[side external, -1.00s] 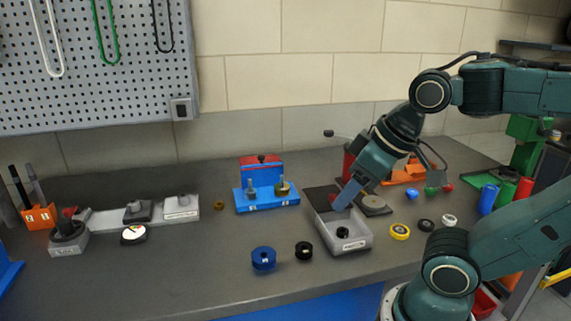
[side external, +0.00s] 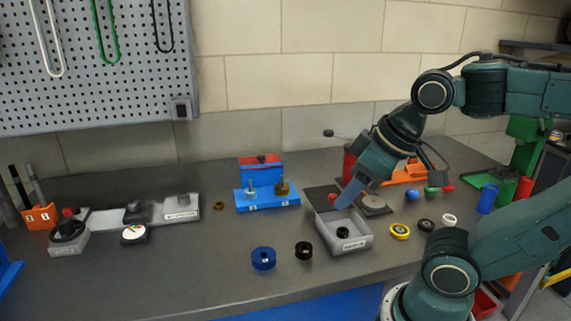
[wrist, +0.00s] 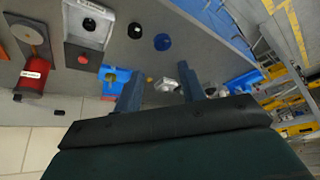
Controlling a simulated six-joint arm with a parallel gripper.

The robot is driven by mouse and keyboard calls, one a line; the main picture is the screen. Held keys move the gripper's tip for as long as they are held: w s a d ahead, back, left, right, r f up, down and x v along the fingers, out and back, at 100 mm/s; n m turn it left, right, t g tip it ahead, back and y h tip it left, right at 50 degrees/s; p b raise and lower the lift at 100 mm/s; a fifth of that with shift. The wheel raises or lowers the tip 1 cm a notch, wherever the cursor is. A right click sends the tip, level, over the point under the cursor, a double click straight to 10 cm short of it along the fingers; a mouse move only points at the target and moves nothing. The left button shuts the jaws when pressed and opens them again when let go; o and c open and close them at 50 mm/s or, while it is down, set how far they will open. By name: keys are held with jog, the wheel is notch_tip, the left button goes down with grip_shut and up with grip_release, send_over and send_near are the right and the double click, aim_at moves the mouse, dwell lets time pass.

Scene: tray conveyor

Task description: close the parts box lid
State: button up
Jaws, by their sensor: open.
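The parts box (side external: 357,245) is a light grey open-topped tray on the bench, with a black ring (side external: 342,232) inside its near end. Its dark lid (side external: 318,193) with a red knob (side external: 333,196) lies at the far end, so the near part of the box is open. In the wrist view the box (wrist: 68,22) is at upper left with the lid's red knob (wrist: 83,60). Whether a finger touches the lid cannot be told.
A blue fixture (side external: 266,198) with pegs stands left of the box. A blue ring (side external: 263,258) and a black ring (side external: 304,250) lie at its near left. A round grey plate (side external: 376,204) and a yellow ring (side external: 400,231) are to its right.

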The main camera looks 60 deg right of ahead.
jog(key=shift+w+d+r, duration=0.15)
jog(key=shift+w+r, duration=0.05)
jog(key=c, duration=0.7)
jog(key=shift+w+d+r, duration=0.15)
jog(key=shift+w+d, duration=0.05)
jog(key=shift+w, duration=0.1)
grip_shut()
jog(key=w+d+r+m+g, duration=0.3)
jog(key=w+d+m+g, duration=0.15)
jog(key=w+d, duration=0.95)
jog(key=w+d+f+m+g+y, duration=0.1)
jog(key=w+d+f+g, duration=0.1)
jog(key=d+f, duration=0.2)
jog(key=w+d+f+m+g+y, duration=0.1)
jog(key=d+f, duration=0.4)
jog(key=d, duration=0.6)
jog(key=shift+w+f+m+g, duration=0.25)
jog(key=shift+w+m+g, duration=0.15)
jog(key=shift+w, duration=0.6)
